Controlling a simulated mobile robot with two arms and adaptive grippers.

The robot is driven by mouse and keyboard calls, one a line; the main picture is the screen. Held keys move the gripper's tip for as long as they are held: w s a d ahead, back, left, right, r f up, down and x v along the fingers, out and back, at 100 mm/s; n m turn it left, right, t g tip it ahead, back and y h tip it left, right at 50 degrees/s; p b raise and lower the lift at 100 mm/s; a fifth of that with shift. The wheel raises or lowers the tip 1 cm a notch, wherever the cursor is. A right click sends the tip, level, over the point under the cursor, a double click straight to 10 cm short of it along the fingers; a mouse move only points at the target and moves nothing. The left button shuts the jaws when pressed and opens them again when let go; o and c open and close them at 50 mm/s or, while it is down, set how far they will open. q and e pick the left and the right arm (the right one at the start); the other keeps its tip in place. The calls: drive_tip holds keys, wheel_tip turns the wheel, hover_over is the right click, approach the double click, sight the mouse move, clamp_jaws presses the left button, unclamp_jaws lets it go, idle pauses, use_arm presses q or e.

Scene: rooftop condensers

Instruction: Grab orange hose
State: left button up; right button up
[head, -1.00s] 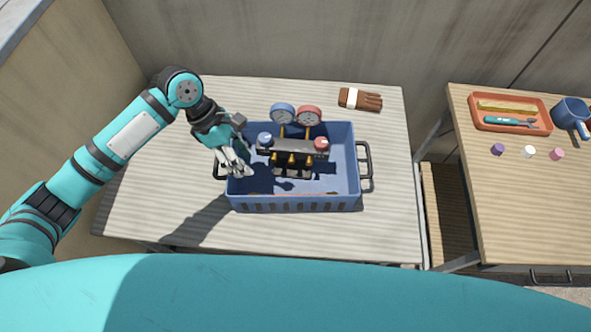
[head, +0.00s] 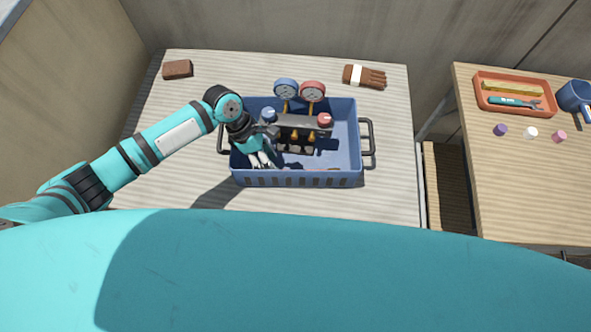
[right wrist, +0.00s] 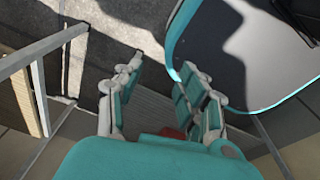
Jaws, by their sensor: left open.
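A blue crate (head: 297,180) stands on the left table and holds a gauge manifold (head: 300,121) with a blue and a red gauge, a blue and a red knob and yellow-orange fittings. No full length of orange hose can be made out; a thin reddish-orange trace shows just behind the crate's front rim, and I cannot tell whether it is the hose. My left gripper (head: 262,161) is open, fingers pointing down into the crate's left part, beside the manifold. My right gripper (right wrist: 160,95) is open in the right wrist view, fingers apart over the floor, away from the crate.
A brown block (head: 178,69) and a brown glove (head: 364,77) lie at the table's back. A gap separates the tables. Black handles (head: 371,143) stick out from the crate.

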use_arm(q)
drive_tip(key=x, duration=0.3)
drive_tip(key=shift+d+f, duration=0.25)
drive_tip(key=shift+f, duration=0.1)
drive_tip(key=shift+s+f, duration=0.1)
drive_tip(key=shift+f, duration=0.15)
drive_tip(key=shift+s, duration=0.15)
drive_tip(key=c, duration=0.6)
clamp_jaws()
use_arm(e)
drive_tip(key=shift+s+d+r, duration=0.1)
drive_tip(key=shift+s, duration=0.75)
